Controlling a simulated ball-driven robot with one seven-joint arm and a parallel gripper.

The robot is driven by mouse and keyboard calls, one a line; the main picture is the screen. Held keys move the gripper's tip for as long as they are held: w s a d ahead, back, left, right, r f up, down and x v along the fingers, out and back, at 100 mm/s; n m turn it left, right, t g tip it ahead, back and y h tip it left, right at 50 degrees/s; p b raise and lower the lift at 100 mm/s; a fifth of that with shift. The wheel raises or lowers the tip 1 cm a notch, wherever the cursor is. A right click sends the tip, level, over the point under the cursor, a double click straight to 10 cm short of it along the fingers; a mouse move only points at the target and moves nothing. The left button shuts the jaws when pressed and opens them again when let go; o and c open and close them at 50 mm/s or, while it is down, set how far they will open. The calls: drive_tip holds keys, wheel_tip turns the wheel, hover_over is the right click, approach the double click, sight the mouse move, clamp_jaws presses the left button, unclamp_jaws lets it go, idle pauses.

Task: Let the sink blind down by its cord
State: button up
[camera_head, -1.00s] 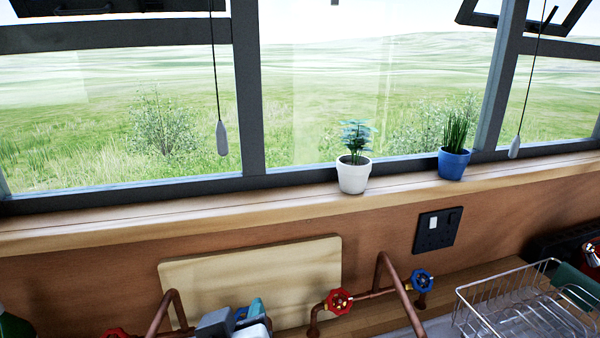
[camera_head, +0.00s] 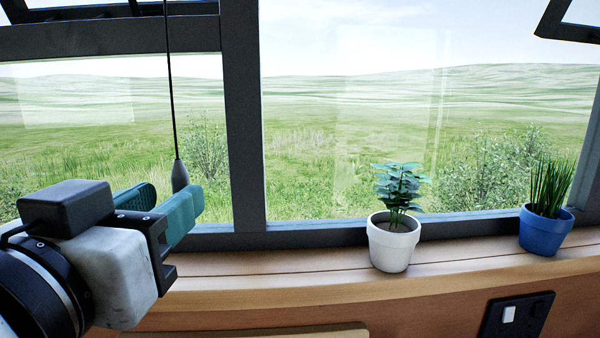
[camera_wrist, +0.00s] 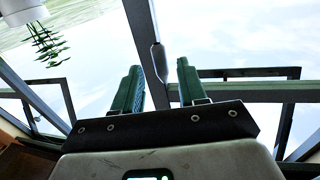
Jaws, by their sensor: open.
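A thin dark cord (camera_head: 169,90) hangs in front of the left window and ends in a grey tapered pull (camera_head: 180,176). My gripper (camera_head: 168,204) has teal fingers and is open at the lower left, close to the pull. The near finger hides the lower part of the pull. In the wrist view, the pull (camera_wrist: 158,58) shows in the gap between the two open fingertips of my gripper (camera_wrist: 159,75), a little toward their tips. I cannot tell whether a finger touches it. No blind cloth shows in either view.
A white pot with a leafy plant (camera_head: 393,243) and a blue pot with a grassy plant (camera_head: 545,229) stand on the wooden sill (camera_head: 290,268), right of my gripper. A dark window post (camera_head: 243,120) stands just right of the cord. A black socket (camera_head: 516,315) is on the wall below.

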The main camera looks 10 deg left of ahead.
drive_tip(key=shift+w+a+p, duration=0.2)
drive_tip(key=shift+w+p, duration=0.2)
drive_tip(key=shift+w, duration=1.8)
clamp_jaws()
